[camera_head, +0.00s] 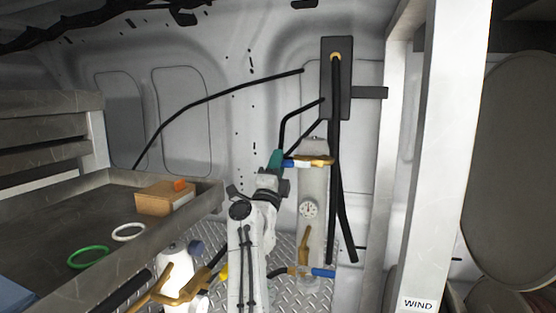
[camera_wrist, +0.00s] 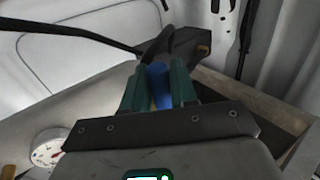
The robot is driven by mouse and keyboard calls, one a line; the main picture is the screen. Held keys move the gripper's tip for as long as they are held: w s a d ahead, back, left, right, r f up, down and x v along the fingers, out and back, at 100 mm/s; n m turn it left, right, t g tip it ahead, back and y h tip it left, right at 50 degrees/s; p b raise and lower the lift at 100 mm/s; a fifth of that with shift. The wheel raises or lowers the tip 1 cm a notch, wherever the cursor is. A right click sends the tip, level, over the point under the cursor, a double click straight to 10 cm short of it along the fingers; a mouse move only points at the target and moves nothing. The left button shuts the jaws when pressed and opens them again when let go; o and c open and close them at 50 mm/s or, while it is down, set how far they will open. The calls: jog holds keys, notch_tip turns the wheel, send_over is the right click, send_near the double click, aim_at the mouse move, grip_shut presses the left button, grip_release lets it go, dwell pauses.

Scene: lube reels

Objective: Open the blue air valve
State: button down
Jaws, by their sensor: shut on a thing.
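A blue valve handle (camera_head: 290,163) sits on a brass fitting (camera_head: 318,161) at the top of a pale upright cylinder (camera_head: 312,185) in the head view. My gripper (camera_head: 275,160) reaches it from the left, with its teal fingers at the handle. In the wrist view, the blue handle (camera_wrist: 158,85) stands between the two green fingers of my gripper (camera_wrist: 158,78), which are shut on it. The fingers partly hide the handle in both views. A second blue handle (camera_head: 323,272) is low on the same cylinder, apart from my gripper.
A round gauge (camera_head: 308,209) is on the cylinder. Black hoses (camera_head: 338,170) hang close on its right. A metal tray (camera_head: 210,197) with a cardboard box (camera_head: 165,197) and rings is at the left. A pale post (camera_head: 452,150) stands at the right.

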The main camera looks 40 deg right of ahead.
jog(key=shift+w+a+f, duration=0.1)
jog(key=shift+a+f, duration=0.05)
jog(key=c, duration=1.2)
grip_release()
jog(key=shift+o, duration=0.7)
jog(key=b+v, duration=0.2)
jog(key=v, duration=0.8)
jog(key=shift+s+a+f, duration=0.2)
jog(key=shift+s, duration=0.1)
